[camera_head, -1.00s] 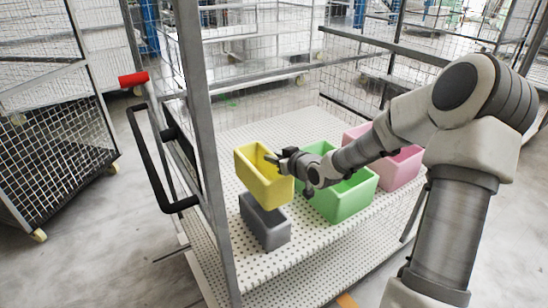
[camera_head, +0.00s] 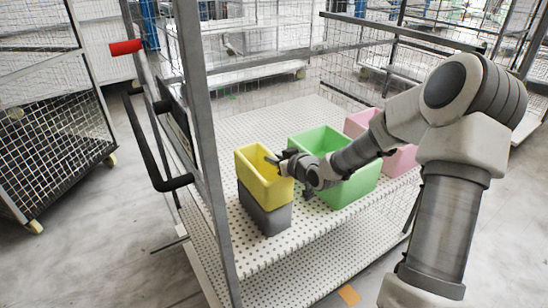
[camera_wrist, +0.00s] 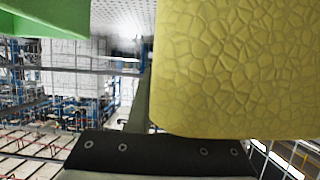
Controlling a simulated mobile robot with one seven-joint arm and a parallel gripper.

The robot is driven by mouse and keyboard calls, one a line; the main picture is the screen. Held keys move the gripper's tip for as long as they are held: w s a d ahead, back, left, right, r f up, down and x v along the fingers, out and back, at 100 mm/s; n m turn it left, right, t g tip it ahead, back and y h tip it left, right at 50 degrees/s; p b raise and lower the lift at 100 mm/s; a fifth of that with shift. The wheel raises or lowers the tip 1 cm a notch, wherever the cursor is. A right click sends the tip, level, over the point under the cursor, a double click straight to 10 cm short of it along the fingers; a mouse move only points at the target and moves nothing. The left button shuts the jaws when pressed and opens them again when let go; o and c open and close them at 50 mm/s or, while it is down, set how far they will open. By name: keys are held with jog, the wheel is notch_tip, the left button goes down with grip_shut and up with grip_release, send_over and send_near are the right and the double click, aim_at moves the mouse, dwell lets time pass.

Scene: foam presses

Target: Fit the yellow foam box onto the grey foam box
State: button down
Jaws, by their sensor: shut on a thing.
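The yellow foam box (camera_head: 262,180) is upright and open at the top in the head view. It sits directly over the grey foam box (camera_head: 265,216), with no gap visible between them; I cannot tell how far it is seated. The grey box stands on the perforated white shelf. My gripper (camera_head: 277,162) is shut on the right wall of the yellow box near its rim. In the wrist view the yellow foam (camera_wrist: 235,65) fills the upper right, and the grey box does not show there.
A green box (camera_head: 350,185) stands right of my gripper, with a pink box (camera_head: 400,160) behind it. The cart's upright post (camera_head: 203,140) rises just left of the yellow box. The shelf (camera_head: 255,125) behind the boxes is clear.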

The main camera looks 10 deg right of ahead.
jog(key=shift+f, duration=0.55)
jog(key=c, duration=0.7)
grip_release()
jog(key=shift+c, duration=0.2)
jog(key=shift+s, duration=0.1)
jog(key=p+v, duration=0.4)
jog(key=v, duration=1.3)
jog(key=shift+s+r, duration=0.1)
